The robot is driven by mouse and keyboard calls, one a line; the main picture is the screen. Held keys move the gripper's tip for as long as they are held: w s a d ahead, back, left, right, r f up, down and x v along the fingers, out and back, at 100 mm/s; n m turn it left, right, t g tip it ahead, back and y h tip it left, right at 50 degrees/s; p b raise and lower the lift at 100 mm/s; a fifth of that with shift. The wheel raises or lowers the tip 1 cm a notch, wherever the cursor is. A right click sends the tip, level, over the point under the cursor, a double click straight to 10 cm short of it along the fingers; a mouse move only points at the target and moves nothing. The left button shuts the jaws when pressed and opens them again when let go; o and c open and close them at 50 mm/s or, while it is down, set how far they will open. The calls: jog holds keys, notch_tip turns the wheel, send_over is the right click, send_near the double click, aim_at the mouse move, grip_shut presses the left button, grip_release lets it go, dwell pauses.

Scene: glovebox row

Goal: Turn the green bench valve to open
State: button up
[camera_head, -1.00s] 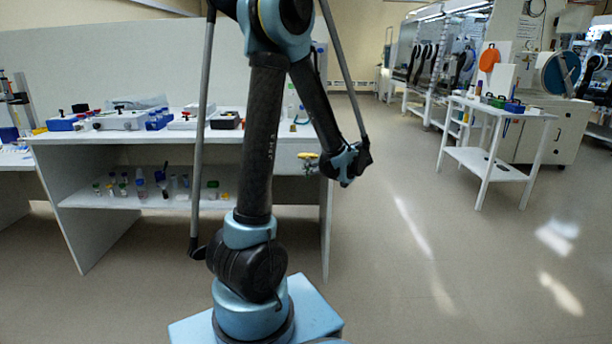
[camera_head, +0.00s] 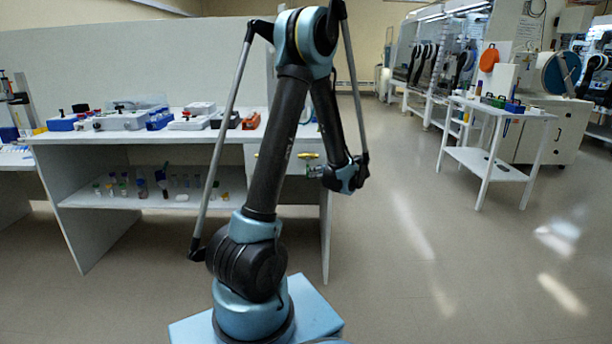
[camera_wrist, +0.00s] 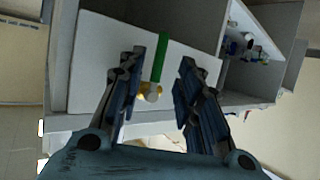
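The green valve handle (camera_wrist: 161,57) is a straight bar in the wrist view, standing out against a white bench panel (camera_wrist: 100,60). A pale round end and a yellow piece (camera_wrist: 152,92) show at its lower end. My gripper (camera_wrist: 164,62) is open, with one dark finger on each side of the green handle. A gap shows on both sides, and the gripper holds nothing. In the head view a small green part (camera_head: 314,171) shows at the bench's right end beside my wrist, partly hidden. My fingers cannot be made out there.
A yellow handle (camera_head: 308,155) sits just above the green part on the bench front. The white bench (camera_head: 100,138) carries boxes and instruments, with small bottles on its lower shelf (camera_head: 110,200). A white cart (camera_head: 490,165) stands at right. The floor between is clear.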

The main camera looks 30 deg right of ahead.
jog(key=x, duration=0.8)
jog(key=shift+a, duration=0.1)
grip_shut()
